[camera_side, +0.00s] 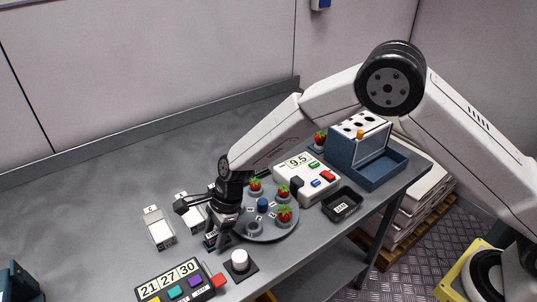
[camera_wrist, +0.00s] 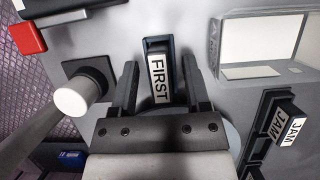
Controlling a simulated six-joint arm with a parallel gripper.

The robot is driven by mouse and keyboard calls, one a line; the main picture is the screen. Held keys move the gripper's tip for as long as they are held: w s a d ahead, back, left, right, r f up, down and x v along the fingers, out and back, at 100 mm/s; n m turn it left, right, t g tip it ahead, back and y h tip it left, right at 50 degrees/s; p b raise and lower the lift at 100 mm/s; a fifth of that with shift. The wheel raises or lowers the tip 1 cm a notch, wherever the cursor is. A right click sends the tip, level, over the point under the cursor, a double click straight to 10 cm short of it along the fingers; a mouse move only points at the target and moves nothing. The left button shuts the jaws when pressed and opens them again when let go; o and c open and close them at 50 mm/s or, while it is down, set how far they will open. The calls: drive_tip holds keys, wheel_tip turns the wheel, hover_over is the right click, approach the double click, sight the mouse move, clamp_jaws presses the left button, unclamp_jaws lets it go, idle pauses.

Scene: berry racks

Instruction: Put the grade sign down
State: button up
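The grade sign (camera_wrist: 159,78), a white plate reading FIRST in a dark blue holder, sits between my gripper's fingers in the wrist view. My gripper (camera_wrist: 159,64) has its fingers spread, with a narrow gap on each side of the sign. In the side view my gripper (camera_side: 217,232) points down low over the table, left of the round turntable. A dark blue piece of the sign's holder (camera_side: 222,243) shows under it; the rest is hidden.
A white knob on a dark base (camera_side: 240,261) stands close by in front. A number panel (camera_side: 180,283) is nearer the front. White cartons (camera_side: 159,229) are left. The turntable (camera_side: 276,233) with strawberries is right. A rack of JAM signs (camera_wrist: 270,118) shows in the wrist view.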

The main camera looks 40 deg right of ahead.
drive_tip(key=shift+r, duration=0.1)
drive_tip(key=v, duration=1.2)
drive_tip(key=shift+r, duration=0.1)
idle(0.6)
drive_tip(key=s+d+n+t+h, duration=0.1)
drive_tip(key=s+d+n+h, duration=0.1)
drive_tip(key=s+d+n, duration=0.7)
drive_tip(key=s+d+n+t+h, duration=0.1)
drive_tip(key=s+d+n+h, duration=0.1)
drive_tip(key=s+d+n, duration=0.7)
drive_tip(key=d, duration=0.7)
drive_tip(key=shift+t+h, duration=0.3)
